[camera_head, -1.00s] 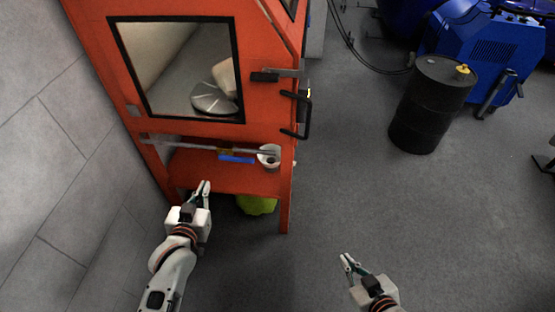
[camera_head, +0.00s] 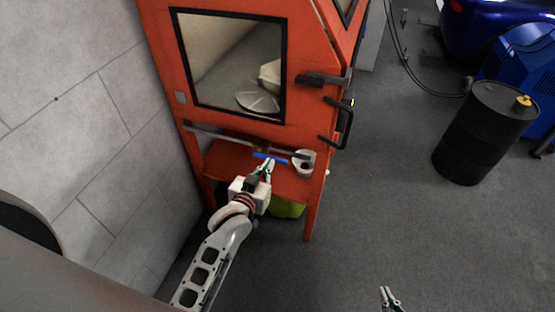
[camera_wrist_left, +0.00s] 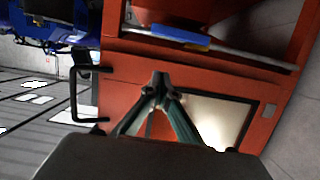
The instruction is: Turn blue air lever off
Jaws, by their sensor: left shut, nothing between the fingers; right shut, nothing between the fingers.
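The blue air lever (camera_head: 270,157) sits on a grey pipe along the front of the orange cabinet (camera_head: 225,135), below its window. It lies along the pipe. In the left wrist view the blue lever (camera_wrist_left: 181,34) shows beside a yellow fitting at the top. My left gripper (camera_head: 266,166) is shut and empty, its tips just below the lever in the head view. Whether they touch it cannot be told. In the wrist view the left fingertips (camera_wrist_left: 160,80) are apart from the lever in the picture. My right gripper (camera_head: 389,293) is shut and empty at the bottom edge, over the floor.
A white cup-like container (camera_head: 304,162) stands right of the lever on the cabinet shelf. A black door handle (camera_head: 343,125) sticks out at the cabinet's right. A black drum (camera_head: 482,135) stands on the floor at right. A block wall is close on the left.

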